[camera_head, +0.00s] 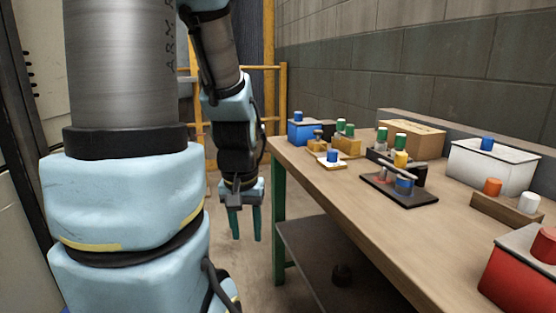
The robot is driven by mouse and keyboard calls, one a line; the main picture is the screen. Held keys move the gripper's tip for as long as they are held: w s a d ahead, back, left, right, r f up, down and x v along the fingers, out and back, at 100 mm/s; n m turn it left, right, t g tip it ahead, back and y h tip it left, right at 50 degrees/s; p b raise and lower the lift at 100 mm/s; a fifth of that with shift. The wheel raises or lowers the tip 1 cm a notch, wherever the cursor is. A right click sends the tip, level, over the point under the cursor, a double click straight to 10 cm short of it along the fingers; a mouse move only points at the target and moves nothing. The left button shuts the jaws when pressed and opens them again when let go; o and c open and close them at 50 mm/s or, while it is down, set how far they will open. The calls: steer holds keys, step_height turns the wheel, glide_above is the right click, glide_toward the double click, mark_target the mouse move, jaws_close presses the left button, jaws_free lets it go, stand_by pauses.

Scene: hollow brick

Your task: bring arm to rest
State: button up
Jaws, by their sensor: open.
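My arm takes up the left half of the head view, with large light-blue and grey links close to the camera. My gripper (245,224) hangs at the arm's end, with two teal fingers pointing down. The fingers stand apart with nothing between them, so it is open and empty. It hangs over the floor just left of the table's far left corner, apart from the table (310,170).
On the table are a blue box (302,133), a cardboard box (413,138), a white bin (490,168), a red box (525,275), a dark tray (412,201) and several coloured cylinders. A green table leg (278,230) stands near my gripper. A yellow rail (282,100) stands behind.

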step_height(320, 180, up, 24)
steer(key=p, duration=2.1)
steer(key=shift+f+p, duration=0.25)
steer(key=shift+p, duration=0.05)
